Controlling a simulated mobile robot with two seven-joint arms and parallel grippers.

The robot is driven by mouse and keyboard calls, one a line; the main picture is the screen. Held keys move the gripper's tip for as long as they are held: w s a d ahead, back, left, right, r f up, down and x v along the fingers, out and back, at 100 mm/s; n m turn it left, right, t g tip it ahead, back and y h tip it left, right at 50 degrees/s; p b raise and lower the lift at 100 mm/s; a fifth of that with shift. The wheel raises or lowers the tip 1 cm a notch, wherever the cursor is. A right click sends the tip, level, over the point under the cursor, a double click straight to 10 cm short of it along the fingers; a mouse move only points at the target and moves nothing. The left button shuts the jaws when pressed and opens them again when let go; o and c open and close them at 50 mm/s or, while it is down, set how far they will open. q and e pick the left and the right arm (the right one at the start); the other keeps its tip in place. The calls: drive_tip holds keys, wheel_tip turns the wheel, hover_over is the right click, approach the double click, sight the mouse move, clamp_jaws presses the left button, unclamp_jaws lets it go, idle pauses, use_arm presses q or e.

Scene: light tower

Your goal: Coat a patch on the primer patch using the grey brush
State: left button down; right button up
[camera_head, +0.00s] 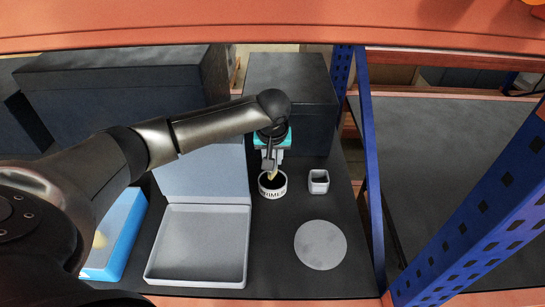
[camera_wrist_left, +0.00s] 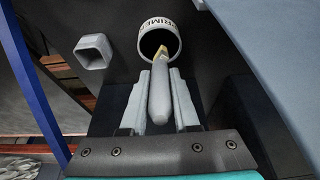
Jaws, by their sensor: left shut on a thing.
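My left gripper (camera_head: 272,163) points down over the white pot lettered PRIMER (camera_head: 272,191). In the left wrist view the gripper (camera_wrist_left: 159,76) is shut on the grey brush (camera_wrist_left: 160,103), with a finger on each side of its handle. The brush's yellowish tip is at the mouth of the pot (camera_wrist_left: 171,27); how deep it reaches I cannot tell. A flat, round grey disc (camera_head: 320,245), which looks like the primer patch, lies on the dark surface to the right and nearer me. My right gripper is not in view.
A small square holder (camera_head: 319,181) stands right of the pot; it also shows in the left wrist view (camera_wrist_left: 94,51). An open grey case (camera_head: 154,275) and a blue box (camera_head: 126,235) lie left. A dark box (camera_head: 300,80) stands behind. Blue posts (camera_head: 372,190) bound the right side.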

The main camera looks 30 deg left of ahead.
use_arm(q)
drive_tip(key=shift+f, duration=0.6)
idle(1.0)
wheel_tip(320, 180, up, 3)
drive_tip(key=p, duration=0.3)
drive_tip(key=shift+r+p, duration=0.4)
drive_tip(key=shift+r, duration=1.7)
